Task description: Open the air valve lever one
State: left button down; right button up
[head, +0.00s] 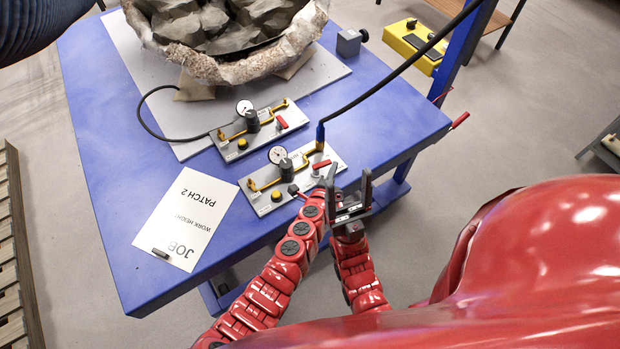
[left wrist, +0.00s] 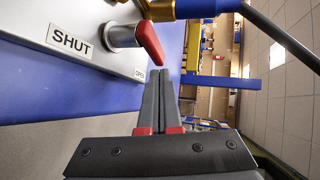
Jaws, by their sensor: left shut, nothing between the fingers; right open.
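Two grey valve panels lie on the blue table in the head view. The near panel (head: 262,197) has a red lever (head: 321,165), a gauge and a brass pipe. The far panel (head: 228,152) has its own red lever (head: 281,122). I cannot read which is number one. In the left wrist view a red lever (left wrist: 151,42) on a grey pivot stands between a SHUT label and a small OPEN label. My left gripper (left wrist: 160,84) is shut and empty, its tips just below the lever's end. My right gripper (head: 348,183) is open beside the near panel.
A black hose (head: 400,65) rises from the near panel past a blue post (head: 465,45). A fossil block in a plaster jacket (head: 215,65) lies at the table's back. A job sheet (head: 188,220) lies at left. A yellow case (head: 413,42) stands beyond the table.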

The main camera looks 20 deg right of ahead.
pick_arm(q)
jog(key=shift+s+a+r+p, duration=0.3)
jog(key=shift+s+p, duration=0.15)
jog(key=p+v, duration=0.1)
jog(key=v, duration=1.5)
jog(key=shift+a, duration=0.1)
